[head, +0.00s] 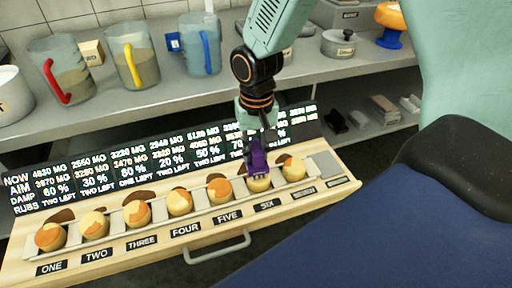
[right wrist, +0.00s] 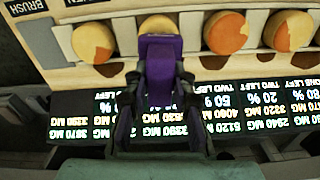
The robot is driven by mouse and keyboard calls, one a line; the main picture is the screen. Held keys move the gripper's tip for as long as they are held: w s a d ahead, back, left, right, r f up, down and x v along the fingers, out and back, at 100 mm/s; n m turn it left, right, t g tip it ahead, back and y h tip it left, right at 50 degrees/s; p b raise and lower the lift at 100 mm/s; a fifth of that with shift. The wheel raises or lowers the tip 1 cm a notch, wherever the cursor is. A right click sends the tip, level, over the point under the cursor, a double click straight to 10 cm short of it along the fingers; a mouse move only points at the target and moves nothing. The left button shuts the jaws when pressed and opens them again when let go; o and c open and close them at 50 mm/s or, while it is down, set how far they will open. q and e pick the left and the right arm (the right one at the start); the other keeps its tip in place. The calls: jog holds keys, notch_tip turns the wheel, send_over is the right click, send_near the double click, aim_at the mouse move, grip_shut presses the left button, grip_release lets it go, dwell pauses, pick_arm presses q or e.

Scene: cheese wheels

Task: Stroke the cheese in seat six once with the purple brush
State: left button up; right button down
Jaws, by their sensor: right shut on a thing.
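The purple brush (head: 256,157) is held in my right gripper (head: 257,138), which is shut on it. The brush hangs at the cheese in seat six (head: 259,184), covering its upper part in the head view. I cannot tell for sure whether brush and cheese touch. In the right wrist view the purple brush (right wrist: 160,62) stands upright in front of a pale yellow cheese (right wrist: 157,22), hiding most of it. The label SIX (head: 267,205) is readable below that seat. My left gripper is not in view.
A wooden rack (head: 130,248) holds several round cheeses in a row, with neighbours (head: 219,190) and (head: 294,168) close on both sides. A dark display board (head: 110,175) stands behind. Several jugs (head: 137,63) stand on the shelf beyond. A metal handle (head: 217,248) juts from the front.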

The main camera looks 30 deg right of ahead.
jog(key=shift+s+p, duration=0.35)
jog(key=shift+p, duration=0.1)
jog(key=shift+s+a, duration=0.1)
jog(key=shift+s, duration=0.1)
jog(key=shift+s+a+f+p, duration=0.1)
jog(key=shift+s+a+p, duration=0.1)
jog(key=shift+s+p, duration=0.5)
jog(key=shift+s+a, duration=0.1)
jog(key=shift+s, duration=0.5)
jog(key=shift+s, duration=0.1)
jog(key=shift+s, duration=0.2)
